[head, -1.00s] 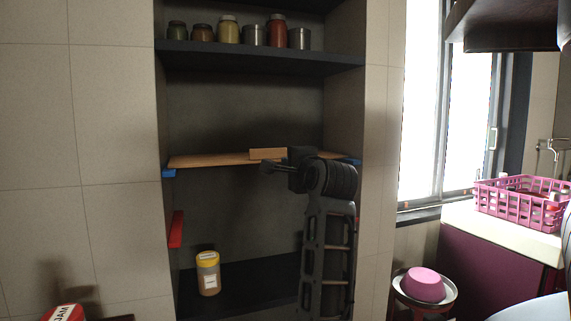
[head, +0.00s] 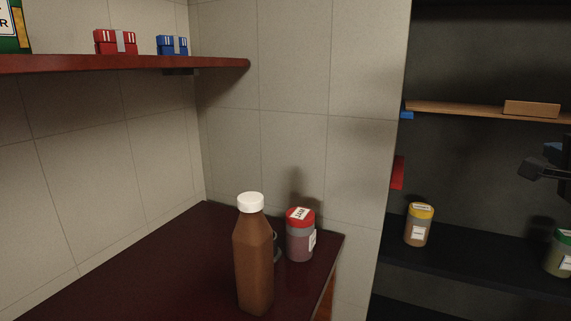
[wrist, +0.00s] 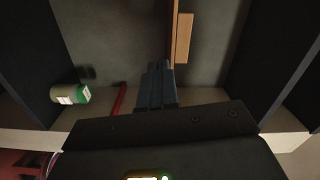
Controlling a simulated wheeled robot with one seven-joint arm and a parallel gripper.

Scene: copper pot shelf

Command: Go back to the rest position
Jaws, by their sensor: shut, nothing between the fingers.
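My gripper (head: 540,168) is at the right edge of the head view, in front of the dark shelf niche and below the wooden board (head: 450,107). Most of my arm is out of that view. In the wrist view the fingers (wrist: 157,78) are together with nothing between them. They point into the niche, apart from the wooden board and the wooden block (wrist: 184,38) on it. A green-lidded jar (head: 561,255) stands below my gripper on the lower dark shelf; it also shows at left in the wrist view (wrist: 68,94).
A yellow-lidded jar (head: 419,225) stands on the lower shelf. A red bracket (head: 398,172) is on the niche's left wall. A brown bottle (head: 253,260) and red-lidded jam jar (head: 300,236) stand on the dark counter (head: 130,270). A red shelf (head: 120,65) hangs above.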

